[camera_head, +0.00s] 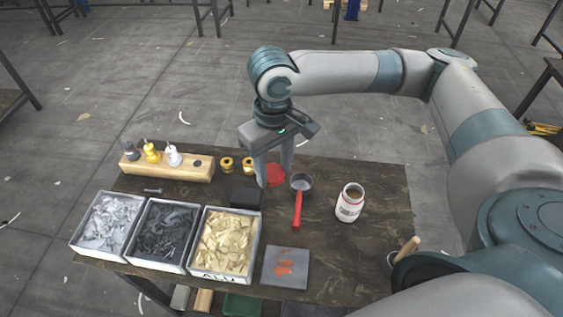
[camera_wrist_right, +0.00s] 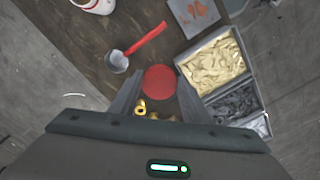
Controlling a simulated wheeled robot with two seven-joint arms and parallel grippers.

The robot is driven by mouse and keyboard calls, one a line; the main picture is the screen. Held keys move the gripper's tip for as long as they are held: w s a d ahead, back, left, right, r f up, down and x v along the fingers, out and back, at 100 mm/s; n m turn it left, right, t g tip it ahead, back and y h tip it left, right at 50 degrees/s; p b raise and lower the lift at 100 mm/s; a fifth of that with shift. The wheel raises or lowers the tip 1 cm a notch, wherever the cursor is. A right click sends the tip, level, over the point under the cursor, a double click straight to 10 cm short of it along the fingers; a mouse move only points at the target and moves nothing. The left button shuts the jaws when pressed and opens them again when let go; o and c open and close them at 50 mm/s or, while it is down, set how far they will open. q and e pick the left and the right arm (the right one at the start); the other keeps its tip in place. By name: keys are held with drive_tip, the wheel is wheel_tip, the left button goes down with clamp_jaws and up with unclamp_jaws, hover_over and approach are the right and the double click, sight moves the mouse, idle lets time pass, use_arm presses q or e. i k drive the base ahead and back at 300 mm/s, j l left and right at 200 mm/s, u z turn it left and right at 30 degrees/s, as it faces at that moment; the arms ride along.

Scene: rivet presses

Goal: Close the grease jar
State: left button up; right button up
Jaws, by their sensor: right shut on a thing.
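The grease jar (camera_head: 350,203) is white with red trim and stands upright and open on the right part of the table. Part of it shows at the top edge of the right wrist view (camera_wrist_right: 97,4). A round red lid (camera_head: 276,174) is between the fingers of my right gripper (camera_head: 274,180), left of the jar; it also shows at the fingertips in the right wrist view (camera_wrist_right: 159,81). My right gripper is shut on this lid. I cannot tell how far it is above the table. My left gripper is not in view.
A ladle with a red handle (camera_head: 297,209) lies between the lid and jar. Three bins (camera_head: 190,268) of parts and a grey plate (camera_head: 286,268) line the front. A wooden block (camera_head: 190,172) with bottles stands back left. A brush (camera_head: 405,249) is front right.

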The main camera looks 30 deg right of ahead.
sight(350, 202)
drive_tip(key=k+j, duration=0.3)
drive_tip(key=k, duration=0.2)
drive_tip(key=k+j, duration=0.25)
drive_tip(key=k, duration=0.25)
drive_tip(key=z, duration=1.25)
